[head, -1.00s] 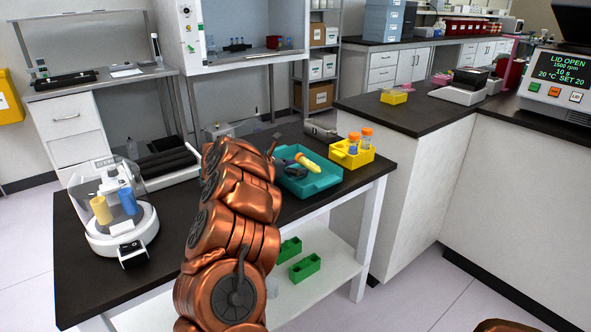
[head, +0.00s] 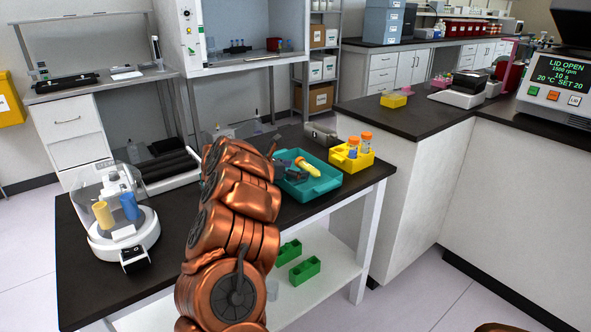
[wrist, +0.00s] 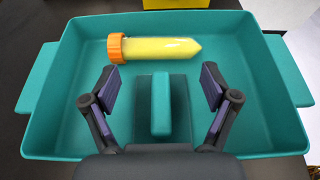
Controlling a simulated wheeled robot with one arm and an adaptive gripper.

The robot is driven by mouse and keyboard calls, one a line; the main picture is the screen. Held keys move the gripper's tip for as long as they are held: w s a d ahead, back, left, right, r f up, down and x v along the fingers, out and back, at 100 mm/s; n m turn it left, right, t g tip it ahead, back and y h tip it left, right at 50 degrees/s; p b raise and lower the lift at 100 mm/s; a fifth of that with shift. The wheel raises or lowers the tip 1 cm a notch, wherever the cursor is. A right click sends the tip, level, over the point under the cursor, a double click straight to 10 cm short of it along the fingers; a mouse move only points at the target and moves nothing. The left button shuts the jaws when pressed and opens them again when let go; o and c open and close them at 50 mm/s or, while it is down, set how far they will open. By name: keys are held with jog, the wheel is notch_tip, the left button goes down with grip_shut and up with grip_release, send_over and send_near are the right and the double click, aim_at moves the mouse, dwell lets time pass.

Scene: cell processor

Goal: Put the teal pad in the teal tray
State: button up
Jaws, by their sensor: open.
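The teal tray (wrist: 45,115) fills most of the wrist view. In the head view the tray (head: 325,186) is on the dark bench, right of my arm. The teal pad (wrist: 161,105) shows as a narrow upright teal block inside the tray. A darker square patch surrounds it; I cannot tell whether that is shadow or part of the pad. My gripper (wrist: 160,92) is open, with one finger on each side of the pad and a clear gap on both sides. In the head view my gripper (head: 288,168) is over the tray's left part, and the pad is not distinguishable there.
A yellow tube with an orange cap (wrist: 160,49) lies in the tray beyond the pad. A yellow rack (head: 352,161) with orange-capped tubes stands right behind the tray. A small centrifuge (head: 125,228) stands at the bench's left.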

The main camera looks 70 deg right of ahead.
jog(key=b+v, duration=0.1)
jog(key=v, duration=1.1)
jog(key=shift+r, duration=0.2)
jog(key=shift+s, duration=0.1)
